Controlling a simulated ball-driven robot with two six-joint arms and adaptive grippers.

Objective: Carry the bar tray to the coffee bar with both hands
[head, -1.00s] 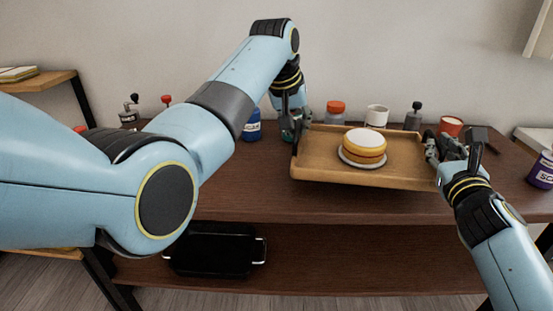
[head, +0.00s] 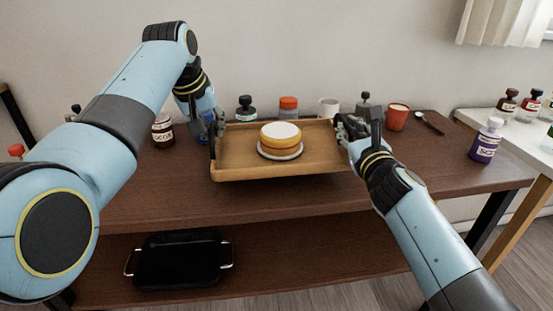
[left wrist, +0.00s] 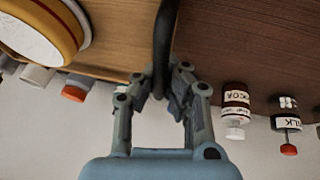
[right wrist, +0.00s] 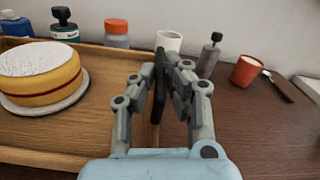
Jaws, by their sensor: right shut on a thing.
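The bar tray (head: 230,170) is a shallow wooden tray with dark end handles, in the middle of the head view. It carries a round layered cake (head: 280,136) on a white plate (head: 261,153). My left gripper (head: 217,126) is shut around the handle (left wrist: 164,45) at its left end. My right gripper (head: 346,128) is shut on the right handle (right wrist: 160,80). The tray looks about level over the dark brown table; I cannot tell whether it touches the top. Parts of the handles are hidden by the fingers.
The dark brown table (head: 440,165) holds an orange-lidded jar (head: 288,107), a white mug (head: 328,107), a red cup (head: 397,117) and a purple bottle (head: 486,140). A black pan (head: 180,260) is on the lower shelf. A white-topped table (head: 470,121) with bottles stands right.

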